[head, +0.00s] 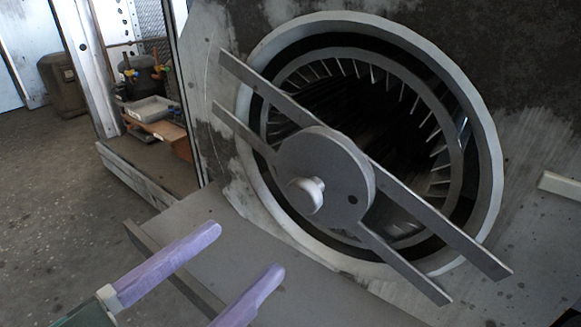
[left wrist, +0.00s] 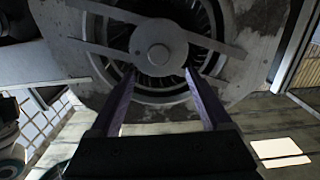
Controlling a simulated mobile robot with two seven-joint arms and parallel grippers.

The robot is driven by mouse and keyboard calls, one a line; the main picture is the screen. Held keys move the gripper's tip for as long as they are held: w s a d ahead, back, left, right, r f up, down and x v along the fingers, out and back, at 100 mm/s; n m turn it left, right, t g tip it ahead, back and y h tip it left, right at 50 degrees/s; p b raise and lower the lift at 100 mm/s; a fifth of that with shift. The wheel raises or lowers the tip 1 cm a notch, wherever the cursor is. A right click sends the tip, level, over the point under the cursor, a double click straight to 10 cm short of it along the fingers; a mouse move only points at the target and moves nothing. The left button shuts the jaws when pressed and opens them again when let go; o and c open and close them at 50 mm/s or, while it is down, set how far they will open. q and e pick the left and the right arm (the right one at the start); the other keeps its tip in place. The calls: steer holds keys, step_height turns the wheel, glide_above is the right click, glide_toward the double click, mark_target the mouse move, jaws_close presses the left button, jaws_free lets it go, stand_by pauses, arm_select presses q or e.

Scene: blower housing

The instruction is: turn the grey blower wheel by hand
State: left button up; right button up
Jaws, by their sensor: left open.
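The grey blower wheel (head: 448,160) is a bladed ring inside the round pale inlet ring (head: 484,130) of the housing. Two flat bars (head: 455,240) cross the opening and carry a round grey disc (head: 350,172) with a pale knob (head: 306,195) at its centre. My left gripper (head: 245,252) has two purple fingers, open and empty, in front of and below left of the disc. In the left wrist view the fingers of the left gripper (left wrist: 160,74) point at the opening, with the disc (left wrist: 159,45) between and beyond their tips. My right gripper is not in view.
A grey ledge (head: 330,295) runs below the opening. At the left stands an open bay with a grey tray (head: 152,108) and a dark compressor-like unit (head: 143,75). A pale bar (head: 560,186) juts in at the right edge. Bare floor (head: 60,200) lies at the left.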

mark_target(300, 200)
arm_select(q)
steer(key=b+x, duration=0.2)
steer(key=x, duration=0.7)
steer(key=shift+d+b, duration=0.15)
steer(key=shift+b, duration=0.25)
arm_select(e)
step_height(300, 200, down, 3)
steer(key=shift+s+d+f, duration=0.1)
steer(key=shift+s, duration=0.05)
arm_select(q)
steer(key=shift+c, duration=0.4)
jaws_close()
